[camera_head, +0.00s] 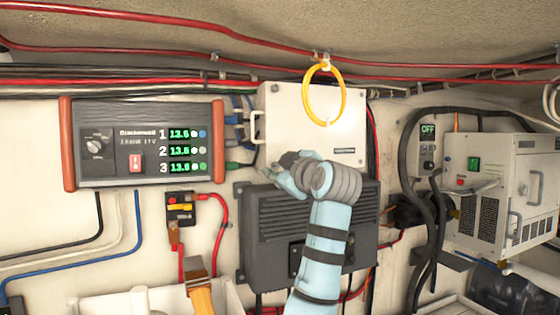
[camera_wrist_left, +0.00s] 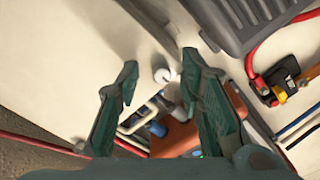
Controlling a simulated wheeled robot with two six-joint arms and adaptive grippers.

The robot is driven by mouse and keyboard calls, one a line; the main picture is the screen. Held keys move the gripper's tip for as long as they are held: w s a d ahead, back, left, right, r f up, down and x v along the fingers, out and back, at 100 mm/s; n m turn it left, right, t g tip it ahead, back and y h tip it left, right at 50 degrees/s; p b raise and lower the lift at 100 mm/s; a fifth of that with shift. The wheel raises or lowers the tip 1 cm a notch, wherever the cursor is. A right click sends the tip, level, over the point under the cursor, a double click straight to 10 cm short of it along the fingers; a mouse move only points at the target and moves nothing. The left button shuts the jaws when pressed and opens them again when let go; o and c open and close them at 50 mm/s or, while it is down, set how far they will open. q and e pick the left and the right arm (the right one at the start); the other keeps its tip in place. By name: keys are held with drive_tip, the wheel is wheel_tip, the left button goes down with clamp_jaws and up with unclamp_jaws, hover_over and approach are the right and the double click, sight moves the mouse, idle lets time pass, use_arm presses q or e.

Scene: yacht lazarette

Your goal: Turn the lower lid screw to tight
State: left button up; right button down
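The white box with its pale lid (camera_head: 280,115) is on the wall in the middle of the head view. The lid also fills the upper left of the left wrist view (camera_wrist_left: 70,60). My left gripper (camera_head: 284,170) is at the lid's lower left corner and hides that spot in the head view. In the left wrist view its two green fingers (camera_wrist_left: 160,64) are spread, with the screw between the tips. I see no clear contact. The screw's turn mark cannot be made out.
A yellow ring (camera_head: 324,95) hangs over the lid's upper part. A dark finned unit (camera_head: 260,235) is right below the box. A charger panel (camera_head: 140,145) with orange-red ends is at left. Black hoses and a white cabinet (camera_head: 490,185) are at right.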

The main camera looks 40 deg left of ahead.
use_arm(q)
drive_tip(key=shift+a, duration=0.3)
drive_tip(key=shift+s+r, duration=0.15)
drive_tip(key=shift+s, duration=0.15)
drive_tip(key=shift+w+d, duration=0.1)
drive_tip(key=shift+w, duration=0.05)
clamp_jaws()
drive_tip(key=m+p, duration=0.1)
drive_tip(key=m, duration=0.3)
drive_tip(key=shift+m, duration=0.4)
drive_tip(key=m+p, duration=0.1)
drive_tip(key=m, duration=0.8)
drive_tip(key=shift+p, duration=0.35)
drive_tip(key=shift+m, duration=2)
